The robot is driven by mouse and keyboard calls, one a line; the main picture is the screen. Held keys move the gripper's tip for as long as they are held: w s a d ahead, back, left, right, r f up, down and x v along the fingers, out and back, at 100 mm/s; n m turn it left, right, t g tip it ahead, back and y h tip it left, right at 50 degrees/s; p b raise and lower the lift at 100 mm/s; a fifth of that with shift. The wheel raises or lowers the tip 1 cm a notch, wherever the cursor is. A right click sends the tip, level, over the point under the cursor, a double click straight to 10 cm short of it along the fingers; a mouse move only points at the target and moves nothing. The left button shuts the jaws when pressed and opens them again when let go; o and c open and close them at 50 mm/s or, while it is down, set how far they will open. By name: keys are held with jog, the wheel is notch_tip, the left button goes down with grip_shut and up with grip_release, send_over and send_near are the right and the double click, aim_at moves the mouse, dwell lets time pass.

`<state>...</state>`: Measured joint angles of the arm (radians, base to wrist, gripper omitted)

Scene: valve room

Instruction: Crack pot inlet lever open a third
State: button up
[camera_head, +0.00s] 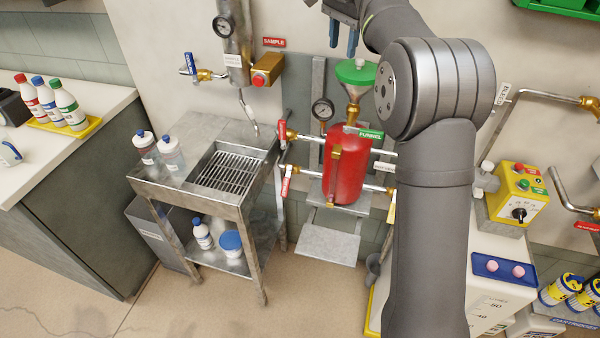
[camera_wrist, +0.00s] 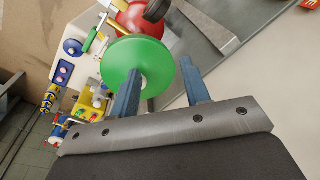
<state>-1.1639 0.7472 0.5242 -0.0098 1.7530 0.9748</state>
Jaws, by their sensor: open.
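The red pot (camera_head: 346,165) hangs on the wall panel, with a green-lidded funnel (camera_head: 356,72) above it. On its left pipes are an upper red lever (camera_head: 282,132) and a lower red lever (camera_head: 286,181), both beside brass valves. I cannot tell from the tags which one is the pot inlet. My gripper (camera_head: 343,37) is open and empty, above the funnel and apart from the levers. In the wrist view my blue fingers (camera_wrist: 162,82) are spread, with the green lid (camera_wrist: 132,62) beyond them and the red pot (camera_wrist: 145,18) partly hidden behind it.
A round gauge (camera_head: 322,109) sits left of the pot. A steel sink cart (camera_head: 222,175) with bottles stands to the left. A yellow control box (camera_head: 517,195) is right of my arm, which hides part of the pot's right-hand piping.

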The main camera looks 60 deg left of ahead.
jog(key=s+a+f+n+y, duration=0.1)
jog(key=s+a+n+y, duration=0.15)
jog(key=s, duration=0.45)
jog(key=n+t, duration=0.3)
jog(key=n, duration=0.1)
send_near(286, 183)
jog(key=shift+h, duration=0.25)
jog(key=x, duration=1)
jog(key=shift+a+f, duration=0.2)
jog(key=shift+a, duration=0.15)
jog(key=shift+c, duration=0.2)
grip_shut()
